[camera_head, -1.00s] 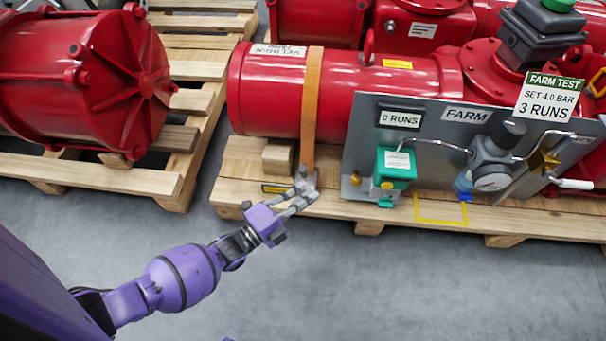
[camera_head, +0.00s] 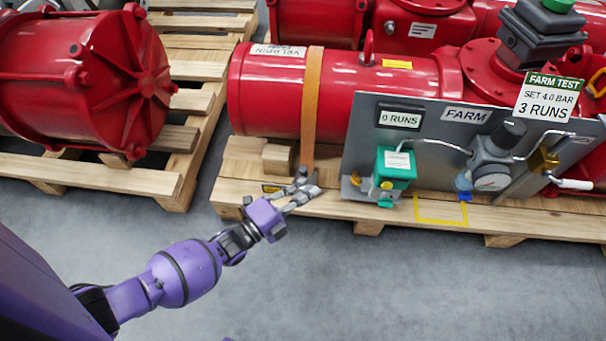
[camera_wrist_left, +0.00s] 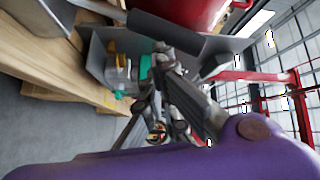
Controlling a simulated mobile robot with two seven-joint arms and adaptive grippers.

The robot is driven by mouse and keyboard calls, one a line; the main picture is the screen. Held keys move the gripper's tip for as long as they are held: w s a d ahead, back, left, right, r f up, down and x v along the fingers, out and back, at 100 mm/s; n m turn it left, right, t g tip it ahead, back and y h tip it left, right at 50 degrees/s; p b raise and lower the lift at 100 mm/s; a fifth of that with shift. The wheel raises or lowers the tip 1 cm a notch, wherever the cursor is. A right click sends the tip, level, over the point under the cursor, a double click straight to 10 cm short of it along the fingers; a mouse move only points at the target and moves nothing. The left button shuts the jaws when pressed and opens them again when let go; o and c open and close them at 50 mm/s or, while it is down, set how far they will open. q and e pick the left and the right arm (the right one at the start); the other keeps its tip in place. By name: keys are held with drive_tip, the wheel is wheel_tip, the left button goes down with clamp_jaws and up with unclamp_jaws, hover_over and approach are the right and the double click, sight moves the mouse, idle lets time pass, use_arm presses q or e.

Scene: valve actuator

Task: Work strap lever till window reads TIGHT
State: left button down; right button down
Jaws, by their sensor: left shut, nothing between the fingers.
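An orange strap (camera_head: 312,105) runs down over the left part of the red cylinder (camera_head: 270,95) to the pallet's front edge. My left gripper (camera_head: 304,186) is at the strap's lower end, shut with nothing between its fingers. It covers most of the strap's fitting there, so I cannot make out the lever or tell whether the fingers touch it. A small yellow and dark label (camera_head: 272,188) shows just left of the fingers; I cannot read it or tell if it is the window. In the left wrist view, the gripper fingers (camera_wrist_left: 165,65) fill the middle. My right gripper is not in view.
Right of the strap, a grey panel (camera_head: 440,115) on the wooden pallet (camera_head: 235,170) carries a teal box (camera_head: 395,167), a gauge (camera_head: 491,181) and signs. A wooden block (camera_head: 278,157) sits left of the strap. The grey floor (camera_head: 400,290) in front is clear.

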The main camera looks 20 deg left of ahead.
use_arm(q)
drive_tip(key=shift+w+a+r, duration=0.25)
drive_tip(key=shift+w+r, duration=0.05)
drive_tip(key=shift+w, duration=0.4)
drive_tip(key=shift+w+a+r, duration=0.2)
drive_tip(key=shift+w+r, duration=0.1)
drive_tip(key=shift+w, duration=0.4)
idle(1.0)
drive_tip(key=shift+w, duration=0.1)
drive_tip(key=shift+w+a+r, duration=0.25)
drive_tip(key=shift+w+r, duration=0.05)
drive_tip(key=shift+w, duration=0.4)
drive_tip(key=shift+w+a+r, duration=0.2)
drive_tip(key=shift+w+r, duration=0.1)
drive_tip(key=shift+w, duration=0.35)
idle(1.5)
drive_tip(key=shift+s, duration=0.1)
idle(0.4)
drive_tip(key=s+d+f, duration=0.2)
drive_tip(key=s+f, duration=0.1)
drive_tip(key=s, duration=0.3)
drive_tip(key=shift+s, duration=0.3)
idle(0.5)
